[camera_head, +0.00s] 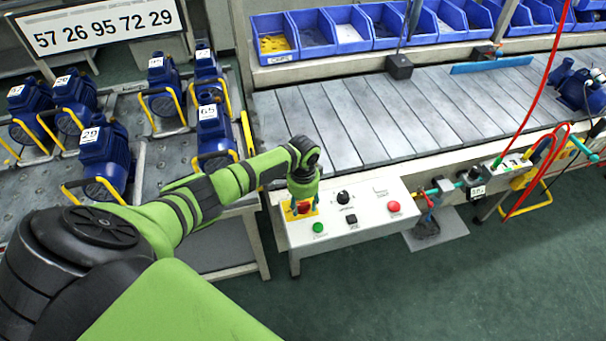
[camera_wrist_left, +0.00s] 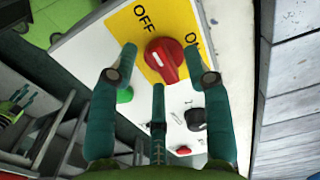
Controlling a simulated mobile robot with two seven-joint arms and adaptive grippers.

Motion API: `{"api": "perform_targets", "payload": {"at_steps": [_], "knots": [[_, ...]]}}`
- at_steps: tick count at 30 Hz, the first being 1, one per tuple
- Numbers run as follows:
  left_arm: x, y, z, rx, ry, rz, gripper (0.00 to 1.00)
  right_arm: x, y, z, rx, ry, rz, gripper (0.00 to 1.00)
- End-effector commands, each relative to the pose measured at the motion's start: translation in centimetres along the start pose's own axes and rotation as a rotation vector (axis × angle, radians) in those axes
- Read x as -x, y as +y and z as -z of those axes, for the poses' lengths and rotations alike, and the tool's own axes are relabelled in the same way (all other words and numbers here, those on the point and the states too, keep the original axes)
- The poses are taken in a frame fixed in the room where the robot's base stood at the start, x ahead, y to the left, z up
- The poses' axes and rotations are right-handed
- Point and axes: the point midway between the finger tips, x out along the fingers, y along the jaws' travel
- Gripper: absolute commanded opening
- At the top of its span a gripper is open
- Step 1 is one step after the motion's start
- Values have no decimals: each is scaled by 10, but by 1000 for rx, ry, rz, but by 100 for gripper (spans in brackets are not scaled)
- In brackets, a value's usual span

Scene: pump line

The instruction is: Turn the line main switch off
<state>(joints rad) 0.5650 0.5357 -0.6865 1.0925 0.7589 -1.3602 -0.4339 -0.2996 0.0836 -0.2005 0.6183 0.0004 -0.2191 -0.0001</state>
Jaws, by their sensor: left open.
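The line main switch (camera_wrist_left: 168,62) is a red rotary knob on a yellow plate (camera_wrist_left: 126,22) marked OFF and ON. In the wrist view OFF is at the upper left of the knob and ON at its right, partly hidden by a finger. I cannot tell surely which mark the knob points to. My left gripper (camera_wrist_left: 160,52) is open, with fingers on both sides of the knob; contact is unclear. In the head view my left gripper (camera_head: 304,207) reaches down over the switch at the left end of the white control panel (camera_head: 285,235). My right gripper is not in view.
Close by on the panel are a green button (camera_head: 318,227), a black selector (camera_head: 343,197), a black square control (camera_head: 351,219) and a red button (camera_head: 394,207). A slatted conveyor (camera_head: 370,115) lies behind. Blue pumps (camera_head: 105,155) stand on the left table.

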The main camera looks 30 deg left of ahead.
Motion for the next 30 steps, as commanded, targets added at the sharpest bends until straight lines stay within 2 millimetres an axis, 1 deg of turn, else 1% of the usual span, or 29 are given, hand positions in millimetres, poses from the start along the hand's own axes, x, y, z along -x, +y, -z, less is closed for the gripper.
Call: {"api": "perform_targets", "payload": {"at_steps": [5,12,15,18,23,30], "knots": [[22,-1,1,-2,3,2,49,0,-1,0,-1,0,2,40],[74,-1,1,-1,5,3,49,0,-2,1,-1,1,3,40],[92,0,0,-1,2,3,49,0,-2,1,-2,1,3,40],[106,0,0,0,2,1,49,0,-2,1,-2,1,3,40],[117,0,0,2,1,0,49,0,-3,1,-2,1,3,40],[119,0,0,1,0,0,49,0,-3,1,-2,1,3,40]]}}
